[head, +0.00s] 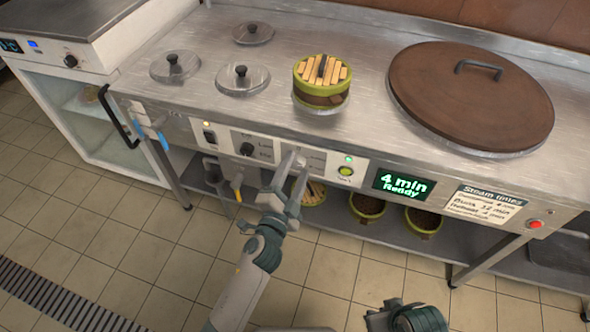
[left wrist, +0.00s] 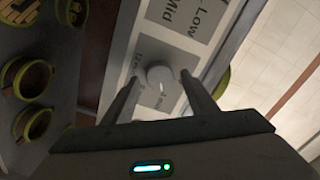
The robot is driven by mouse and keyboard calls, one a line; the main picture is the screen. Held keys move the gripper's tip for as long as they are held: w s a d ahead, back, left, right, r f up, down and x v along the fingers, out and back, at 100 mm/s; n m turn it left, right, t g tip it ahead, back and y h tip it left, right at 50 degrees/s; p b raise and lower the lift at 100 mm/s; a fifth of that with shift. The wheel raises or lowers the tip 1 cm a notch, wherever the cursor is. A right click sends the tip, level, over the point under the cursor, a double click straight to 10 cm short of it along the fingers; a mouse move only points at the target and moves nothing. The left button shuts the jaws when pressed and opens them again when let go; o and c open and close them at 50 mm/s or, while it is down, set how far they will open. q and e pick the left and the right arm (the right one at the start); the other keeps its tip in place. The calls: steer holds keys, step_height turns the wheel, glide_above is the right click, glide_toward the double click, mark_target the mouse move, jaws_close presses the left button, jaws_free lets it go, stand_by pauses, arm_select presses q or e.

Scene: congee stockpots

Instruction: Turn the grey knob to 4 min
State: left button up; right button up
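The grey knob (left wrist: 160,76) is on the front panel of the steel counter, with small min labels around it in the left wrist view. A pale mark on its face points to the lower part of the picture. My left gripper (head: 294,164) is at the panel and partly hides the knob in the head view. Its two fingers stand on either side of the knob, with a visible gap to it, so the gripper is open. The green display (head: 403,186) reads "4 min Ready". My right gripper's fingers are not in view.
A steamer basket (head: 322,84) and a large brown lid (head: 470,95) are on the counter.

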arm_select(q)
steer(key=b+v, duration=0.1)
steer(key=v, duration=1.6)
steer(key=shift+s, duration=0.2)
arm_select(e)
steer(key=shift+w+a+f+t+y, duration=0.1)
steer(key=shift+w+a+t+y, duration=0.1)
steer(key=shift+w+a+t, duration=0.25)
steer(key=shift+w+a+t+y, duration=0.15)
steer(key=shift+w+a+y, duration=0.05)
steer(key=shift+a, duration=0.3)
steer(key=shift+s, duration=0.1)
